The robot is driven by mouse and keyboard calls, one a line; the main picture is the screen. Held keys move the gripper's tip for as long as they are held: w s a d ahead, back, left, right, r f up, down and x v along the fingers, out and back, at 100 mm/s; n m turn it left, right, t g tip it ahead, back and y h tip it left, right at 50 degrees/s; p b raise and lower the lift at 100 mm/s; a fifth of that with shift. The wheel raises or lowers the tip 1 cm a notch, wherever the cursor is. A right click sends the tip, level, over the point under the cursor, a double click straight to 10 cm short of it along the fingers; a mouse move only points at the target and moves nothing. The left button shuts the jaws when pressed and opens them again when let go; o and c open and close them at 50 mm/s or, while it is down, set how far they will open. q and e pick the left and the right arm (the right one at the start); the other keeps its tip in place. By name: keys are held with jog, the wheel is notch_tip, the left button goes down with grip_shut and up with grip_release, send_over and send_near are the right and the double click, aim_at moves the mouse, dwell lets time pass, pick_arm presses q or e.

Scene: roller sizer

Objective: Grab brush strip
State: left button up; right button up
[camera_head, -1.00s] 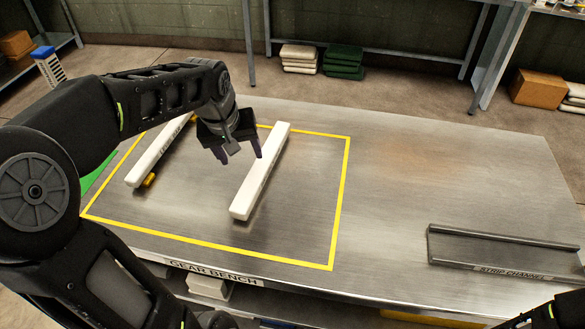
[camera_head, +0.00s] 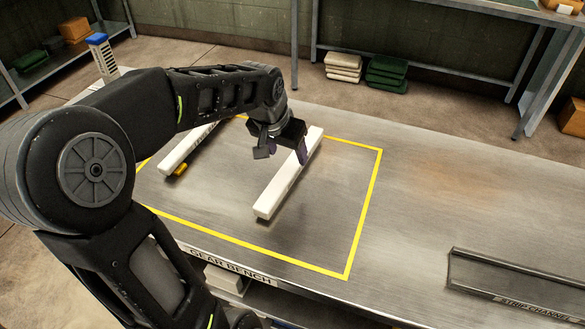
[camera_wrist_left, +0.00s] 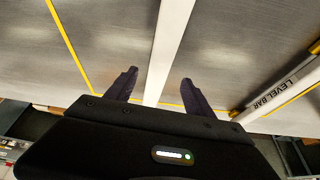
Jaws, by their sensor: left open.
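A long white bar (camera_head: 280,186), which I take to be the brush strip, lies on the metal bench inside the yellow outline. My left gripper (camera_head: 282,155) is open over the far half of this bar. In the left wrist view the bar (camera_wrist_left: 172,42) runs between the two open fingers (camera_wrist_left: 160,78), one on each side. I cannot tell how high the fingertips are above it. My right gripper is out of view.
A second white bar (camera_head: 187,150), labelled LEVEL BAR in the wrist view (camera_wrist_left: 283,86), lies to the left with a small yellow piece (camera_head: 180,169) beside it. A grey strip channel (camera_head: 520,287) lies at the right. The bench between is clear.

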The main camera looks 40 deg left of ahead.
aim_at(292, 164)
pick_arm(q)
jog(key=shift+x, duration=1.05)
jog(key=shift+f, duration=0.1)
jog(key=x, duration=0.5)
jog(key=shift+c, duration=0.2)
grip_shut()
dwell(0.3)
